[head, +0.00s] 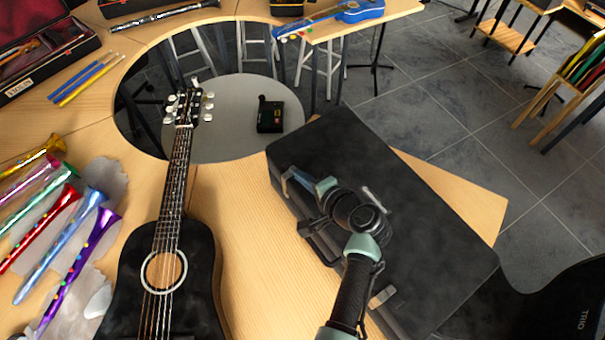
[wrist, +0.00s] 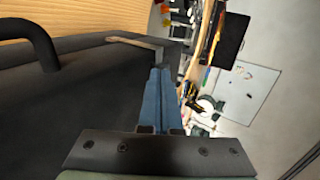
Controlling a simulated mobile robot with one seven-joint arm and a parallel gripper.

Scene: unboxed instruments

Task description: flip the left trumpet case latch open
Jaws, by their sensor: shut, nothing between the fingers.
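The black trumpet case (head: 420,230) lies closed on the wooden table in the head view; its dark side fills the left of the wrist view (wrist: 60,110). Its left latch (head: 285,186) is a small metal piece on the front edge. In the wrist view a pale metal strip, the latch (wrist: 135,41), stands just beyond my fingertips. My gripper (head: 296,173) is shut and empty, its blue fingers (wrist: 160,72) close together beside the latch. I cannot tell whether they touch it. The right latch (head: 382,296) is farther along the same edge.
The case's black handle (wrist: 35,38) is at the upper left of the wrist view. A black guitar (head: 190,270) lies left of the case. Several coloured horns (head: 75,225) lie at far left. A small black box (head: 269,116) is on the grey round surface behind.

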